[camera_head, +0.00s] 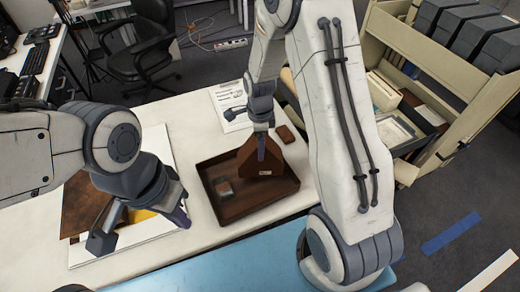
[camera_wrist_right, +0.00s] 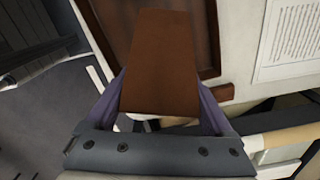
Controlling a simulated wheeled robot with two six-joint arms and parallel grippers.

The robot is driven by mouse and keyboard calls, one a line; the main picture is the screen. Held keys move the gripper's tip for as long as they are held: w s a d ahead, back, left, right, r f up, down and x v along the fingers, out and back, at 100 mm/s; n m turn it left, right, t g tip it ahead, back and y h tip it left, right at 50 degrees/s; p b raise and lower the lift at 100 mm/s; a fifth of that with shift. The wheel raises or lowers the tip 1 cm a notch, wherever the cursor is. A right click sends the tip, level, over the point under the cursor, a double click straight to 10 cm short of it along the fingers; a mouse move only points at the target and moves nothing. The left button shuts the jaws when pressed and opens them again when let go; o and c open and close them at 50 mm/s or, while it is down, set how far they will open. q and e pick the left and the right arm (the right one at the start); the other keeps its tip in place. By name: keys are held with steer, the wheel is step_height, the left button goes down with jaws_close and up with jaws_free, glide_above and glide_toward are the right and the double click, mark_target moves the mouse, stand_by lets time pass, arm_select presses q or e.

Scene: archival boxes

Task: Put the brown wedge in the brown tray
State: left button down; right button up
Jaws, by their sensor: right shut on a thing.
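The brown wedge (camera_head: 247,158) is held by my right gripper (camera_head: 258,135) over the back right part of the brown tray (camera_head: 206,205). I cannot tell whether it touches the tray floor. In the right wrist view the wedge (camera_wrist_right: 160,60) fills the space between the fingers of the right gripper (camera_wrist_right: 160,104), with part of the tray (camera_wrist_right: 212,45) behind it. My left gripper (camera_head: 143,226) is open and empty, left of the tray.
A small brown block (camera_head: 286,134) lies just behind the tray's right side. A printed sheet (camera_head: 229,98) lies behind the tray. White sheets and a brown folder (camera_head: 84,205) lie at left. A shelf cart (camera_head: 440,70) stands at right.

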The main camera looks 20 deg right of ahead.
mark_target(249, 165)
step_height(249, 165, down, 4)
steer(key=shift+f+p, duration=0.1)
steer(key=shift+p, duration=0.3)
